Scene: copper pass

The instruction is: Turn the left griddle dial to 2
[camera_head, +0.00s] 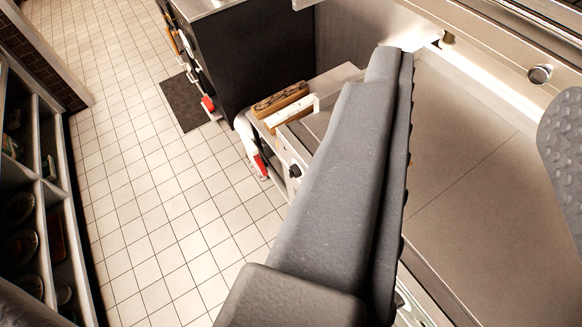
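A wide, flat grey-brown griddle surface (480,210) fills the right side of the view, with a seam across it. A small dark knob (295,170) shows on the front face of the counter, just left of my gripper. I cannot tell whether it is the left griddle dial, and its setting is too small to read. My gripper (482,90) is open and looks empty. One long dark finger crosses the middle of the view, and the other's bumpy pad shows at the right edge. The near finger hides most of the griddle's front edge and any other dials there.
A counter (345,75) beyond the finger holds a wooden block or box (280,100). A red and white item (258,163) hangs or stands at its front. A dark cabinet (255,55) stands behind. Shelves (38,160) with dishes line the left. Tiled floor (165,190) between is clear.

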